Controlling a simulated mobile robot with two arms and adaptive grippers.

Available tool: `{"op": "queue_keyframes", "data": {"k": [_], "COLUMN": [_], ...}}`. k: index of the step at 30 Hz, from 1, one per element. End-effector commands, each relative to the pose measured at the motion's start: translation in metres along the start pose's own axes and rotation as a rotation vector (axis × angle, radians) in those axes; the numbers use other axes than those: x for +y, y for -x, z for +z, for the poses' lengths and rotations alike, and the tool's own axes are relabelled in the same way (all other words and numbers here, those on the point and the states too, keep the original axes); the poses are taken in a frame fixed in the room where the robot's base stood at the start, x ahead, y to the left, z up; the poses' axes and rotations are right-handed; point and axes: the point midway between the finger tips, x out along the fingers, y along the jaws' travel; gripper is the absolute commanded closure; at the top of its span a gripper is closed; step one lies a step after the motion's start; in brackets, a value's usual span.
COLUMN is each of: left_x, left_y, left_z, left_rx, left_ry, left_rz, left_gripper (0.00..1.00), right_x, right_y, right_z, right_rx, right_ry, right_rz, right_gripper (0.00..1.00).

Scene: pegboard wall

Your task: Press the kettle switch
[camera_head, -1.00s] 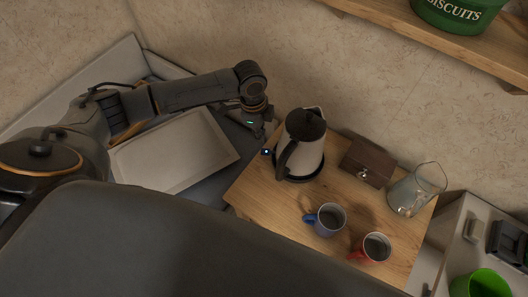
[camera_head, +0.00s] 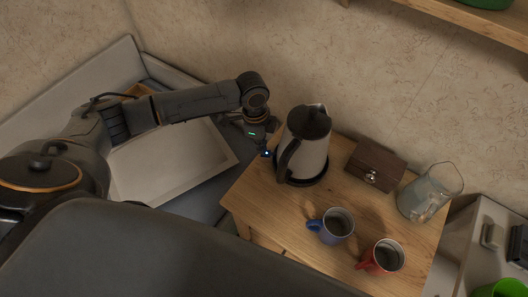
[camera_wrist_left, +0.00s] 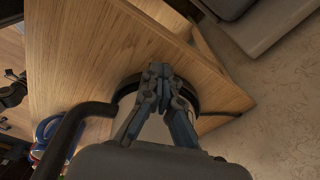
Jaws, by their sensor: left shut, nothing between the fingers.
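The kettle (camera_head: 308,160), pale with a dark lid and handle, stands upright on its dark base on the wooden table. My left gripper (camera_head: 266,148) is beside it, on its left, near the table edge. In the left wrist view the left gripper (camera_wrist_left: 158,72) is shut and empty in front of the kettle, with the black handle (camera_wrist_left: 68,132) to its left and the dark base (camera_wrist_left: 125,88) behind its fingers. A small blue light shows by the gripper in the head view; I cannot tell what it belongs to. I cannot make out the switch. My right gripper is not in view.
On the table (camera_head: 265,207) are a blue mug (camera_head: 331,226), a red mug (camera_head: 382,258), a brown box (camera_head: 375,166) and a glass jug (camera_head: 428,195). A white tray (camera_head: 175,160) lies left of the table. A shelf (camera_head: 440,15) is on the wall above.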

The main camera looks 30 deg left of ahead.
Motion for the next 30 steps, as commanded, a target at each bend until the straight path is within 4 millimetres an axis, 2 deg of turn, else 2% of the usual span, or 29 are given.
{"op": "queue_keyframes", "data": {"k": [5, 11, 18, 26, 30], "left_x": [0.001, 0.000, 0.001, 0.000, 0.000], "left_y": [-0.020, -0.014, 0.001, -0.003, 0.002], "left_z": [0.002, 0.003, 0.027, 0.030, 0.030], "left_rx": [0.000, 0.000, -0.002, 0.000, 0.000], "left_ry": [0.001, 0.001, 0.002, 0.000, 0.000], "left_rz": [0.003, 0.001, 0.003, 0.001, 0.000], "left_gripper": [1.00, 1.00, 1.00, 1.00, 1.00], "right_x": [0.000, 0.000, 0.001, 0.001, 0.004], "right_y": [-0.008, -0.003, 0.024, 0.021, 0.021], "right_z": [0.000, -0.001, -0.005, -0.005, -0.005], "right_rx": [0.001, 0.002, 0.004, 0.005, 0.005], "right_ry": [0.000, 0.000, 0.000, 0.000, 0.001], "right_rz": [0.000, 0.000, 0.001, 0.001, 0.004], "right_gripper": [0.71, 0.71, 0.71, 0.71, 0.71]}}
